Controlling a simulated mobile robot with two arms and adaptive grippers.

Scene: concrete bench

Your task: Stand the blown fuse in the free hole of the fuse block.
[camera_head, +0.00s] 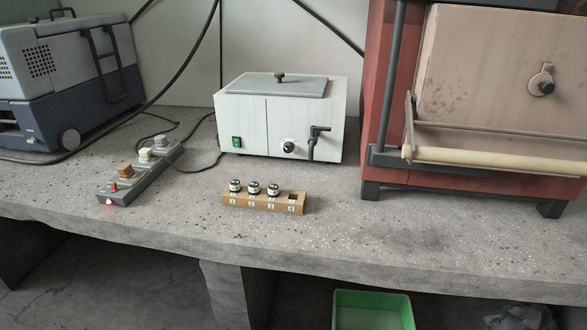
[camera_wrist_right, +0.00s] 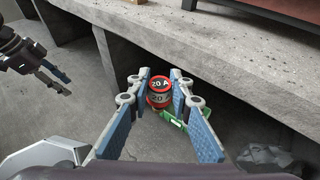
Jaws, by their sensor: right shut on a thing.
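The fuse block (camera_head: 264,205) is a tan wooden bar on the bench. Three black-and-white fuses stand in its holes, and the hole at its right end (camera_head: 292,196) is free. My right gripper (camera_wrist_right: 160,92) is shut on a red and black fuse (camera_wrist_right: 159,98) marked 20 A, seen in the right wrist view. It holds the fuse in front of the bench edge, above the floor. My left gripper (camera_wrist_right: 61,87) shows at the left of the right wrist view, with its fingers apart and nothing between them. Neither gripper shows in the head view.
A power strip (camera_head: 142,173) with plugs lies left of the block. A white heated box (camera_head: 279,118) stands behind it, and a red kiln (camera_head: 385,80) to the right. A green crate (camera_head: 372,297) is below the bench. The bench front near the block is clear.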

